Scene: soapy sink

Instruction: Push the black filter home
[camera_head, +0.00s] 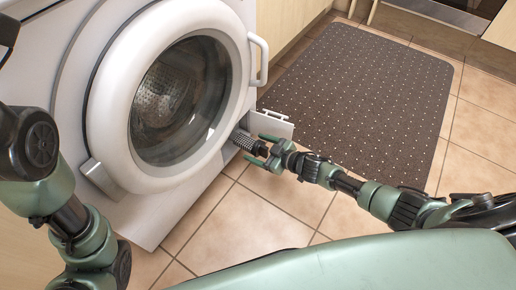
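The black filter (243,140) is a dark, ribbed cylinder at the lower right corner of the white washing machine's front. It sticks partly out of the machine, and its inner end is hidden. My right gripper (263,149) is at the filter's outer end. Its two green fingers stand apart, one on each side of the dark end piece. I cannot tell whether the gripper touches the filter. My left arm shows at the left edge, but its gripper is not in view.
The washing machine (68,60) has its round door (103,115) shut. A small white flap (275,125) stands open beside the filter. A brown dotted mat (370,95) lies on the tiled floor (245,225). Tiles in front of the machine are clear.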

